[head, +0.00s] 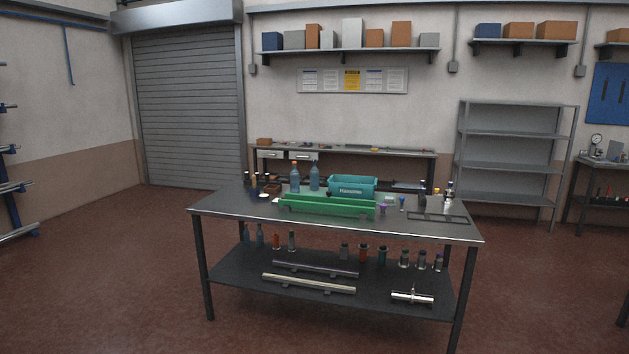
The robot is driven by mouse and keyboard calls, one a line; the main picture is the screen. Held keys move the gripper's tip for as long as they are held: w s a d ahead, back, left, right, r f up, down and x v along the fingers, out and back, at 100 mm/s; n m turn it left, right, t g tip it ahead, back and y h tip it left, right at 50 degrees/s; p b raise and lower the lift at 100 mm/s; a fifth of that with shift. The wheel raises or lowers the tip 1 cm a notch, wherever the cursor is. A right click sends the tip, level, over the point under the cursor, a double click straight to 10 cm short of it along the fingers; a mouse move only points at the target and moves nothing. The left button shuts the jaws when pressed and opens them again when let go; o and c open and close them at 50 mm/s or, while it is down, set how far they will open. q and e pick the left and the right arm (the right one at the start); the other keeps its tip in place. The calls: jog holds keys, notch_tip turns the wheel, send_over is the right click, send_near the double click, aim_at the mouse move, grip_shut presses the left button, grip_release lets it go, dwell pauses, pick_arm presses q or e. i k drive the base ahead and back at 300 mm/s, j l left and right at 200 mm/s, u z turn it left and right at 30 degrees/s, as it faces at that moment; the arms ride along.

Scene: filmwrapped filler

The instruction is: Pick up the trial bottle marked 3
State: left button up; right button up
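No bottle mark can be read at this distance, so I cannot tell which bottle is marked 3. Two tall bluish bottles, a left one (295,180) and a right one (314,180), stand upright on the metal workbench (400,229) behind a long green tray (325,208). Several small dark bottles (255,187) stand at the bench's left end. A few small items, one with a purple top (382,209), stand right of the tray. More bottles stand on the lower shelf, including an orange one (276,241). Neither of my grippers is in view.
A teal bin (353,185) sits behind the green tray. A dark rectangular frame (438,217) lies at the bench's right end. Metal bars (308,284) lie on the lower shelf. Grey shelving (515,165) stands at the back right. The red floor around the bench is clear.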

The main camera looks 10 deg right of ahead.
aim_at(313, 172)
jog(key=i+l+z, duration=0.1)
jog(key=i, duration=0.45)
jog(key=i+l+z, duration=0.1)
jog(key=i, duration=0.5)
